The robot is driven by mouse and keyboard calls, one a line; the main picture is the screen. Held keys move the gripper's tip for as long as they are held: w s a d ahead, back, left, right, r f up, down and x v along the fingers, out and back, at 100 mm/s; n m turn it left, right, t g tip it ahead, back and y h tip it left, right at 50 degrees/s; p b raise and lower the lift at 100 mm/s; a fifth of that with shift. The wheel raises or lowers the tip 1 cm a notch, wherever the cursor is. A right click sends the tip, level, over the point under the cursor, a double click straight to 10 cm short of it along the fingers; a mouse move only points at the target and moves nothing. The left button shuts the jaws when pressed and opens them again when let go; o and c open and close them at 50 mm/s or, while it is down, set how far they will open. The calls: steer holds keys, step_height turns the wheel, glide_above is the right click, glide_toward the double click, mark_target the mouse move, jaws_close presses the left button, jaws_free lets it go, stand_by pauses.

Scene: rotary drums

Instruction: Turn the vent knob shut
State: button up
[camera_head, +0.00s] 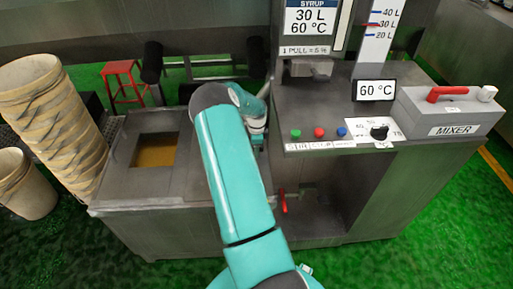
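No knob with a readable "vent" label shows. A black round knob (379,132) sits on a white dial plate with numbers on the machine's front panel. A red handle (283,200) hangs lower, in the machine's open front. A small pale knob (487,93) stands at the right end of the mixer box. My teal arm rises through the middle and bends down at its far end. My gripper (257,139) is small and partly hidden by my arm, left of the panel's buttons. Its fingers cannot be made out, and I see nothing clearly held.
The mixer box (450,112) has a red lever (447,94). Green, red and blue buttons line the panel left of the black knob. A 60 °C display (375,90) stands behind. Stacked buckets (52,115) and a red stool (122,82) are left. Green floor lies open in front.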

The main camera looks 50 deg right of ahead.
step_height(320, 180, up, 14)
stand_by(0.6)
steer(key=shift+f, duration=0.1)
stand_by(0.4)
